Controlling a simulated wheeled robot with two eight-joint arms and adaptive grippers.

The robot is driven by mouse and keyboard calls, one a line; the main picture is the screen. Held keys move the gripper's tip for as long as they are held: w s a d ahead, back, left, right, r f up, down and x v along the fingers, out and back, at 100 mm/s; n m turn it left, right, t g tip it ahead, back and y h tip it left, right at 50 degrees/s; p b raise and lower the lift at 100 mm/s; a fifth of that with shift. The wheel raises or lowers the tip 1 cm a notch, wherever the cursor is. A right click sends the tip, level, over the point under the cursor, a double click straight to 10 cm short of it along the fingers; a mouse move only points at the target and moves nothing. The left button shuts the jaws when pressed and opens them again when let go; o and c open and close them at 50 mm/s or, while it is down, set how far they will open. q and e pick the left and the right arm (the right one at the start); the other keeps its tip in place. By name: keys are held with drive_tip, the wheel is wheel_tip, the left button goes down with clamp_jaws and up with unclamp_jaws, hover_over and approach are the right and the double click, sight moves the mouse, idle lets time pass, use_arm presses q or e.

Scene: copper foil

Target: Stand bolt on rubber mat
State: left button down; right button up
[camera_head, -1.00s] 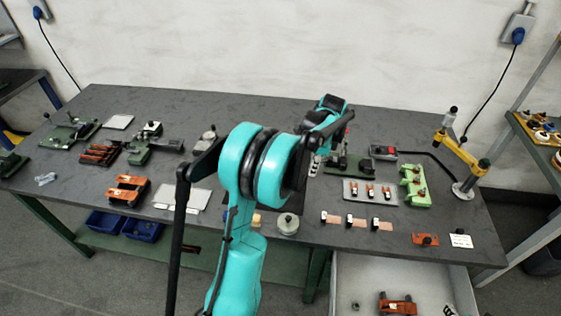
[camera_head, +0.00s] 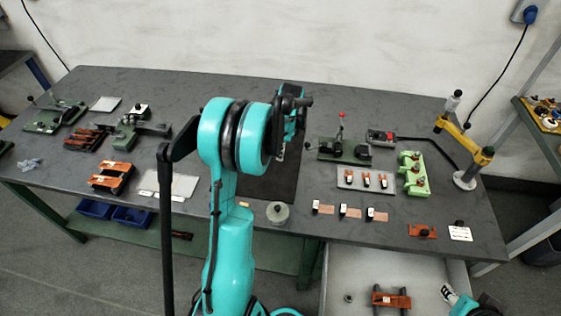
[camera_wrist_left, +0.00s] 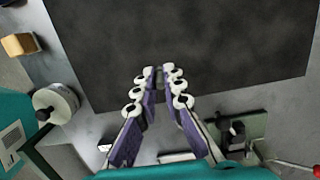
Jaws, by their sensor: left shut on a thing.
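The rubber mat (camera_head: 268,188) is a flat black sheet on the grey bench, partly hidden by my left arm in the head view. In the left wrist view the mat (camera_wrist_left: 205,35) fills the upper middle. My left gripper (camera_wrist_left: 158,76) has its fingertips drawn together over the mat's near edge. A small grey piece, likely the bolt (camera_wrist_left: 159,82), shows between the tips, too small to make out its pose. In the head view the left gripper (camera_head: 281,153) is mostly hidden behind its wrist. Part of my right gripper (camera_head: 449,294) appears at the lower right.
A green toggle clamp (camera_head: 344,150) with a red-knobbed lever stands right of the mat. A tray of clips (camera_head: 366,189) and a green fixture (camera_head: 412,175) stand farther right. An open drawer (camera_head: 345,275) is below.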

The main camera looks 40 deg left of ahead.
use_arm(q)
wheel_tip(320, 180, down, 4)
drive_tip(key=shift+f+b, duration=0.1)
drive_tip(key=shift+b, duration=0.6)
drive_tip(key=c, duration=1.6)
unclamp_jaws()
